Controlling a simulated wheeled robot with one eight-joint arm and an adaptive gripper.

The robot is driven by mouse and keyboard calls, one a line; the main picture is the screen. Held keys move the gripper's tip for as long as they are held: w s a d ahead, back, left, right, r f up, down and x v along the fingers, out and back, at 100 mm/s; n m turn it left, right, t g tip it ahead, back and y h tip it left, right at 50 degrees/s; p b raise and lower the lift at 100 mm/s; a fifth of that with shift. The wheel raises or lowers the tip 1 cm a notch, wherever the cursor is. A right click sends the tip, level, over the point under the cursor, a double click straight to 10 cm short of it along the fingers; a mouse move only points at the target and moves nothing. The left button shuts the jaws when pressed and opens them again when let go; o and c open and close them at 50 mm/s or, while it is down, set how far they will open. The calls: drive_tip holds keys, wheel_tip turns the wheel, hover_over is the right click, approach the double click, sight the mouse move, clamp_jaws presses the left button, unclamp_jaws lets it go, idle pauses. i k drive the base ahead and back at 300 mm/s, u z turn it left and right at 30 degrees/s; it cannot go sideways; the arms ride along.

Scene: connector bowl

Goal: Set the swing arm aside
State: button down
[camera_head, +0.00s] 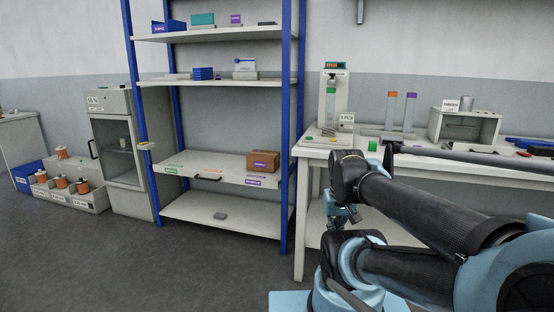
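A long dark grey bar (465,155), which may be the swing arm, extends across the workbench at right, from near the bench front out past the right picture edge. Its mounting is not clear to me. My black and light-blue arm fills the lower right and covers part of the bench front. What seems to be my gripper (350,213) is small and dark beside the bench's front left corner, apart from the bar. Its fingers are too small and too hidden to read.
The white workbench (315,152) bears a dispenser stand (333,103), orange- and purple-topped tubes (400,112) and a grey box (465,127). A blue-posted shelf (220,163) with small boxes stands left of it. A cabinet (115,150) and spool bins (70,195) stand further left. Floor in front is clear.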

sight(332, 81)
drive_tip(key=k, duration=1.35)
drive_tip(key=z, duration=0.5)
drive_tip(key=i, duration=2.15)
drive_tip(key=u, duration=0.5)
